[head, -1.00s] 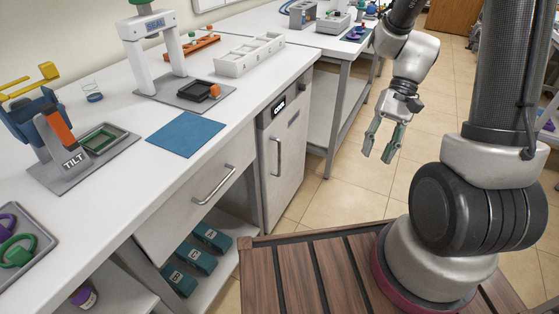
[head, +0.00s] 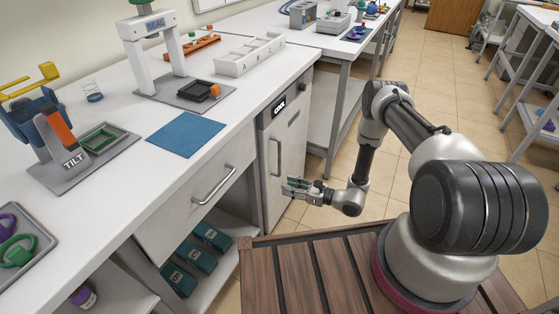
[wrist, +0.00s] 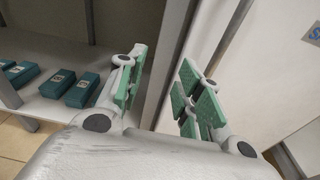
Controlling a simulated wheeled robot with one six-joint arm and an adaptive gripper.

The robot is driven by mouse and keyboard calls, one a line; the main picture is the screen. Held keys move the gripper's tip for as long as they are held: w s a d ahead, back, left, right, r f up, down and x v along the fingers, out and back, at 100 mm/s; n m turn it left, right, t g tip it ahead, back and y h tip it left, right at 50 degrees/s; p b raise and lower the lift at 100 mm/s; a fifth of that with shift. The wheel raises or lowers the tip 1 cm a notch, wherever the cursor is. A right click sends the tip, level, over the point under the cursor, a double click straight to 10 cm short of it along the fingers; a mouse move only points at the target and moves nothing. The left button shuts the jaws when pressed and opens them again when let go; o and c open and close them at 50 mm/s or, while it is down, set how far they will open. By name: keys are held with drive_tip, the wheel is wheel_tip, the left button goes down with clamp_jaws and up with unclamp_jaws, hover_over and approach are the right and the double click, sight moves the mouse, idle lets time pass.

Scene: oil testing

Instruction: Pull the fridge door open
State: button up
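The fridge (head: 293,170) is the under-counter unit marked COOL, and its door is shut. Its vertical bar handle (head: 279,157) is near the door's left edge. My gripper (head: 285,187) points left in front of the lower part of the door, near the handle's lower end. In the wrist view, the gripper (wrist: 165,90) is open with its green-padded fingers apart and nothing held. A pale slanted bar (wrist: 232,40), which looks like the handle, runs up behind the right finger. I cannot tell whether the finger touches it.
The drawer (head: 195,200) with its own handle (head: 214,185) is left of the fridge. Below it, several teal boxes (head: 196,257) sit on an open shelf. The white counter (head: 110,195) overhangs the drawer. Tiled floor (head: 440,90) is free behind my arm.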

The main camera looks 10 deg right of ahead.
drive_tip(key=w+d+r+m+t+h, duration=0.2)
drive_tip(key=w+d+r+t, duration=0.15)
drive_tip(key=w, duration=0.35)
hover_over(279, 174)
drive_tip(key=shift+w+d+f+t, duration=0.2)
drive_tip(key=shift+w+f+t, duration=0.05)
drive_tip(key=shift+w+f, duration=0.15)
clamp_jaws()
